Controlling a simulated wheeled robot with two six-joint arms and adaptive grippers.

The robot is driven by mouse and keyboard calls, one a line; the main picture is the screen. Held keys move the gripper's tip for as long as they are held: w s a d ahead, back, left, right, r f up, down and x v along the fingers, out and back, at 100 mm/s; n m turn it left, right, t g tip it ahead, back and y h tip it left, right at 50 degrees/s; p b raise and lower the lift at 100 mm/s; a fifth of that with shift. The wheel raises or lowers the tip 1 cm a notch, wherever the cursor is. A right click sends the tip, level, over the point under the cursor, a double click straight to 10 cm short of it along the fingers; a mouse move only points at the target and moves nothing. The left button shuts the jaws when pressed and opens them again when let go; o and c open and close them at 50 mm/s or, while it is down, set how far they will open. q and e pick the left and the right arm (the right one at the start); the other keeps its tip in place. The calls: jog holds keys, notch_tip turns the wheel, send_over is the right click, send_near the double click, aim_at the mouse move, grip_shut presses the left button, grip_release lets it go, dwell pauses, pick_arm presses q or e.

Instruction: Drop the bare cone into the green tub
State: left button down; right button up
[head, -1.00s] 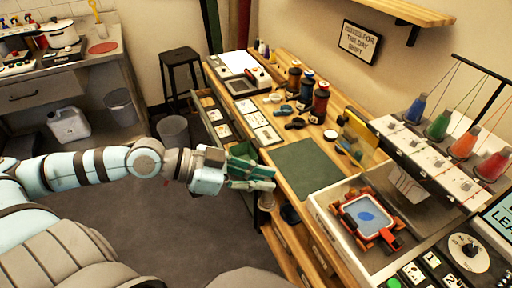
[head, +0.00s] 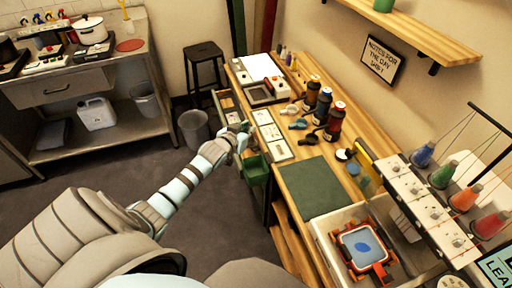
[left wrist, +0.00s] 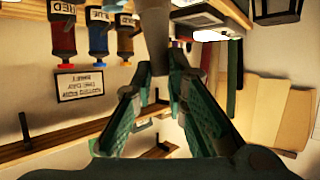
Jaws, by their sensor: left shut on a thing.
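The green tub (head: 257,170) hangs at the front side of the long wooden table in the head view, below and a little right of my left gripper (head: 243,129). In the left wrist view my left gripper (left wrist: 162,78) is shut on a plain grey-brown piece, which I take for the bare cone (left wrist: 155,35). The cone sticks out past the fingertips and is cut off by the top edge. I cannot make it out in the head view. My right gripper is not in view.
The wooden table carries a green mat (head: 312,188), several ink bottles (head: 334,120) and a screen frame (head: 362,250). Several thread cones (head: 443,172) stand on a machine at right. A grey bin (head: 194,128) and a black stool (head: 204,65) stand beyond my arm.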

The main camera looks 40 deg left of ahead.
pick_arm(q)
jog(key=shift+w+d+f, duration=0.15)
jog(key=shift+w+f, duration=0.35)
jog(key=shift+f, duration=0.45)
jog(key=f+b, duration=0.1)
jog(key=b, duration=0.1)
jog(key=f+b, duration=0.2)
jog(key=s+f+b, duration=0.1)
jog(key=f+b, duration=0.1)
jog(key=shift+f+b, duration=0.2)
jog(key=shift+b, duration=0.2)
jog(key=shift+r, duration=0.1)
jog(key=c, duration=2)
grip_release()
jog(key=shift+s+r, duration=0.1)
jog(key=o, duration=0.5)
jog(key=shift+s+r, duration=0.1)
jog(key=shift+s, duration=0.05)
jog(key=v, duration=1.2)
jog(key=shift+d, duration=0.15)
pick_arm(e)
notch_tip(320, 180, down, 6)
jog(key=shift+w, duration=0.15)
